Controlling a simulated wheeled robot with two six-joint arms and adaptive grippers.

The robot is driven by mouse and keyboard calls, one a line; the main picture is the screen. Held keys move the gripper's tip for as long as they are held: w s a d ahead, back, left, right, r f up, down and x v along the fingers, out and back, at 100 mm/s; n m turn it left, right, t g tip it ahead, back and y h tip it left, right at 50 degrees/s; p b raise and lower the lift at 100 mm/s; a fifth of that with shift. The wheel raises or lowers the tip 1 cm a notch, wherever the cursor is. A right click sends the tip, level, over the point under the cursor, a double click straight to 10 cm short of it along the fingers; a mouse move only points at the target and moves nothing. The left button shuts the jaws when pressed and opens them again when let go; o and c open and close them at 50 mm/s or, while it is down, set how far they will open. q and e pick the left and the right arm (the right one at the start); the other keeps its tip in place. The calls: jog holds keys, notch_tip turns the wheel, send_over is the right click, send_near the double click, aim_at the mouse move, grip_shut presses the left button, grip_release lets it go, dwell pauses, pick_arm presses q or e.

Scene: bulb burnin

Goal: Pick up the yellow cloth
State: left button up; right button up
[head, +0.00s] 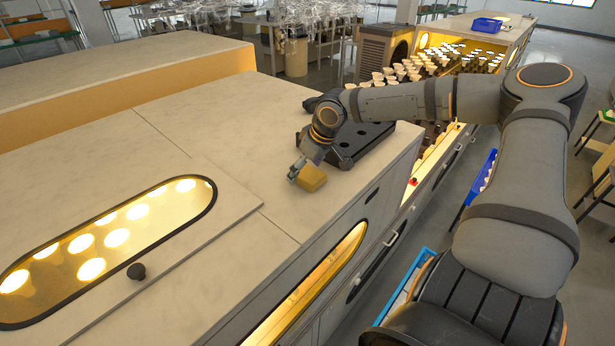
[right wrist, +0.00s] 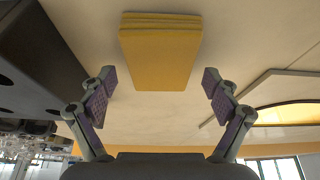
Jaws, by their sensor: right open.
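The yellow cloth (head: 311,178) is a folded, block-like stack on the pale cabinet top, near its right edge. In the right wrist view the cloth (right wrist: 160,52) lies ahead of the fingertips, centred between them, its folded layers showing at one edge. My right gripper (head: 299,168) is beside the cloth in the head view. In the right wrist view my right gripper (right wrist: 157,85) is open, its two purple-padded fingers apart with nothing between them. My left gripper is in neither view.
A dark tray with holes (head: 358,145) stands just behind the cloth; it also shows at the left of the right wrist view (right wrist: 35,60). A raised panel with an oval lit window (head: 110,240) and black knob (head: 136,271) lies at left. The cabinet top between is clear.

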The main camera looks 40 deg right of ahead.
aim_at(309, 172)
jog(key=shift+c, duration=0.3)
jog(key=c, duration=1.1)
jog(key=shift+r, duration=0.4)
jog(key=v, duration=0.1)
jog(key=b+v, duration=0.1)
jog(key=v, duration=0.2)
jog(key=shift+w+d+r, duration=0.25)
jog(key=shift+w, duration=0.1)
jog(key=s+d+r+b, duration=0.4)
jog(key=b, duration=0.1)
jog(key=s+d+r+b, duration=0.4)
jog(key=s+d+b, duration=0.1)
jog(key=shift+d+r, duration=0.25)
